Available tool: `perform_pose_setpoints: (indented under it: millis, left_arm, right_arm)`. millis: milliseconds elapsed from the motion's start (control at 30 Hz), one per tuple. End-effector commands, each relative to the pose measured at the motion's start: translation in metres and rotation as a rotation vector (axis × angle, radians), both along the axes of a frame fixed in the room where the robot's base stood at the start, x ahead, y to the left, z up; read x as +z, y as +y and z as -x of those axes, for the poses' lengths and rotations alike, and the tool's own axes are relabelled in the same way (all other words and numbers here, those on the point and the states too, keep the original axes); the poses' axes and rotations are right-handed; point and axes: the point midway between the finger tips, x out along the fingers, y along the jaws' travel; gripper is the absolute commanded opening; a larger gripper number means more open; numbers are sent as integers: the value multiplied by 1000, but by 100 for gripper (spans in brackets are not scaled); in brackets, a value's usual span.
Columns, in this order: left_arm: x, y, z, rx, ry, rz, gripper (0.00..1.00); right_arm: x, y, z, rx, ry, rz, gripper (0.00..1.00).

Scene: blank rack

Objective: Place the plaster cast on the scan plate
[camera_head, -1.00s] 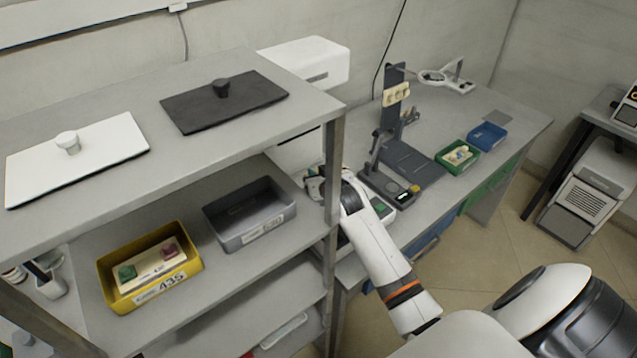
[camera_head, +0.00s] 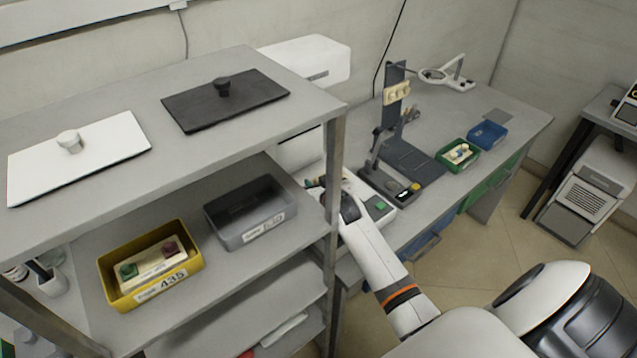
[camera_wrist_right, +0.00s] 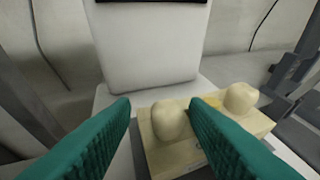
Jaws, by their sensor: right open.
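The plaster cast (camera_wrist_right: 190,145), a cream block with rounded cream knobs, shows in the right wrist view, below and between my green fingers. It rests on a dark grey surface (camera_wrist_right: 139,152) that looks like the scan plate, mostly hidden under it. My right gripper (camera_wrist_right: 160,110) is open; one knob shows in the gap between the fingers, and I cannot tell whether they touch it. In the head view my right gripper (camera_head: 318,184) is by the white scanner (camera_head: 299,150), partly behind the shelf post. The cast is not clear there. My left gripper is not in view.
A shelf post (camera_head: 334,170) stands close to my right wrist. The shelf holds a yellow tray (camera_head: 190,272) marked 435 with a block inside, and an empty grey tray (camera_head: 228,238). A stand (camera_head: 393,75), green bin (camera_head: 470,165) and blue bin (camera_head: 487,135) occupy the bench.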

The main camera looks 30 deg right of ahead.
Motion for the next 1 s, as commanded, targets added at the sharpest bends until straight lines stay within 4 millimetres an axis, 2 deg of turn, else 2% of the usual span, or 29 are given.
perform_pose_setpoints:
  millis: [167, 500, 700, 1000]
  left_arm:
    - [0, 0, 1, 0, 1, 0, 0]
    - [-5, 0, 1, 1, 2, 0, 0]
    - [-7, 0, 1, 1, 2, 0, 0]
    - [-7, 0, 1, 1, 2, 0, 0]
  right_arm:
    - [3, 1, 4, 0, -1, 0, 41]
    - [21, 11, 46, 0, -1, -1, 41]
    - [29, 15, 64, 0, 0, 0, 41]
    - [31, 16, 67, 0, 0, 0, 41]
